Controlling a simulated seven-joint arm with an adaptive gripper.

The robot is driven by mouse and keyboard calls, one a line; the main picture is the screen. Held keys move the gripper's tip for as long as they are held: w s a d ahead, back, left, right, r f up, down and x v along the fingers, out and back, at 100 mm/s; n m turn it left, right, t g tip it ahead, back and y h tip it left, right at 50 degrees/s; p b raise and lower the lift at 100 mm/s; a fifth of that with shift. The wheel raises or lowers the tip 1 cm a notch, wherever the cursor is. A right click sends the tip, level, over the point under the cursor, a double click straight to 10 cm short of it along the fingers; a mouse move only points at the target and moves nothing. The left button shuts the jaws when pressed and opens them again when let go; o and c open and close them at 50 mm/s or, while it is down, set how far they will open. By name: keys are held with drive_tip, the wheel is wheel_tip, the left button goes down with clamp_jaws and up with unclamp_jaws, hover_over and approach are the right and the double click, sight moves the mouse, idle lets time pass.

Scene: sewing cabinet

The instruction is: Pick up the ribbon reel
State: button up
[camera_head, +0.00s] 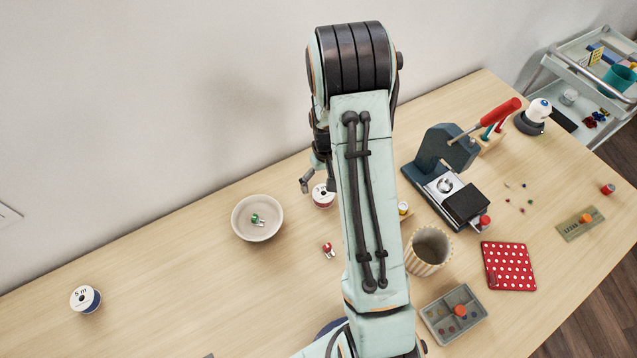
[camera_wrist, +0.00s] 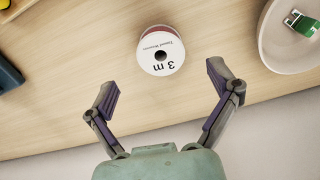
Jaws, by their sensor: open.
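A ribbon reel (camera_head: 324,196) with a white face and a dark red edge stands on the table, right of the white bowl. It also shows in the wrist view (camera_wrist: 161,51), its label reading "3 m". My gripper (camera_head: 318,183) is open and empty beside this reel. In the wrist view, my gripper (camera_wrist: 164,86) has its fingers spread wide, and the reel lies beyond the fingertips, roughly centred between them. No contact shows. A second reel (camera_head: 85,299), marked "5 m" with a dark blue edge, stands far left on the table.
A small red and white item (camera_head: 328,250) lies in front. My arm hides part of the table. A press (camera_head: 444,165), striped cup (camera_head: 409,257), red dotted pad (camera_head: 507,266) and grey tray (camera_head: 434,322) stand right.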

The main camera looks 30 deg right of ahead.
sight(324, 194)
wheel_tip(324, 194, down, 5)
drive_tip(key=shift+f, duration=0.1)
drive_tip(key=c, duration=1.1)
